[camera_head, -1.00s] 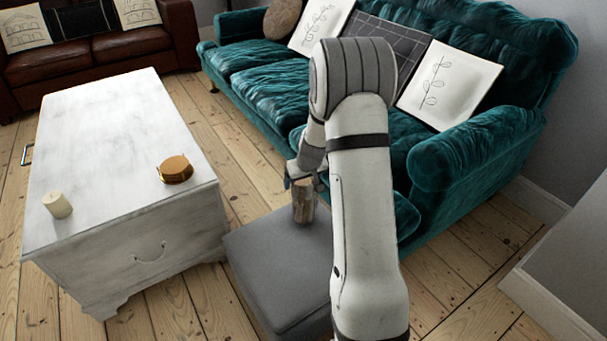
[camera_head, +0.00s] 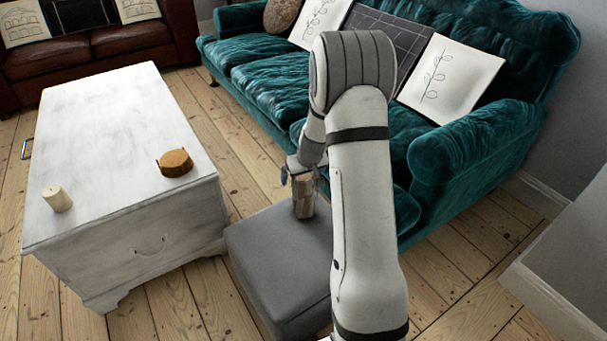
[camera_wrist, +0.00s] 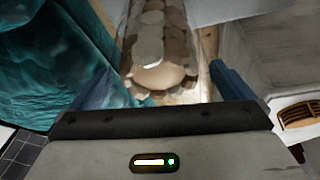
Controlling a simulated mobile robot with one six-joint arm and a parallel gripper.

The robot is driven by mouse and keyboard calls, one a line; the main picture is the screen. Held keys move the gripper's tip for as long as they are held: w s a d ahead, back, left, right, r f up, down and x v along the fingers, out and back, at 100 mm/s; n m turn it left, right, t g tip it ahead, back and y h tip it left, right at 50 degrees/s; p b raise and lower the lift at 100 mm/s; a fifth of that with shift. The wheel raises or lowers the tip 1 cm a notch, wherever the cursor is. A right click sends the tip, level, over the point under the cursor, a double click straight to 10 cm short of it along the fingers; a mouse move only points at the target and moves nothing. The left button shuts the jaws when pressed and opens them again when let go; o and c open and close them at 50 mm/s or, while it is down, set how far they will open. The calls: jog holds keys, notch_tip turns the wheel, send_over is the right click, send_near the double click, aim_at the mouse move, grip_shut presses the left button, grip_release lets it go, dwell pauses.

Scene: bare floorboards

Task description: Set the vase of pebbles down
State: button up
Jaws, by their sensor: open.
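The vase of pebbles (camera_head: 303,198) is a small brown, stone-textured column standing upright on the grey ottoman (camera_head: 262,258), near its far edge. My gripper (camera_head: 302,174) is at the vase's upper part, with its jaws open on either side. In the wrist view the vase (camera_wrist: 158,45) shows its rounded pale top and pebbled side between the two blue-grey fingers of my gripper (camera_wrist: 165,88). There is a visible gap to the right finger; contact on the left side cannot be told. My arm hides part of the ottoman's right side.
A whitewashed chest (camera_head: 110,130) stands to the left, bearing a cream candle (camera_head: 57,199) and a round wooden box (camera_head: 175,163). A teal sofa (camera_head: 460,150) with cushions is behind and right of the ottoman. The ottoman's front top is clear.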

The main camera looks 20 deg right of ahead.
jog(key=p+v, duration=0.3)
jog(key=v, duration=0.8)
jog(key=shift+s+r, duration=0.3)
jog(key=shift+r, duration=0.3)
jog(key=s+a+r+g, duration=0.1)
jog(key=s+a+r, duration=0.2)
jog(key=s, duration=0.6)
jog(key=s+a+r+g, duration=0.1)
jog(key=s+a+r, duration=0.2)
jog(key=s, duration=0.6)
jog(key=s+a+r+g, duration=0.1)
jog(key=s+a+r, duration=0.3)
jog(key=s, duration=0.5)
jog(key=shift+a, duration=1.15)
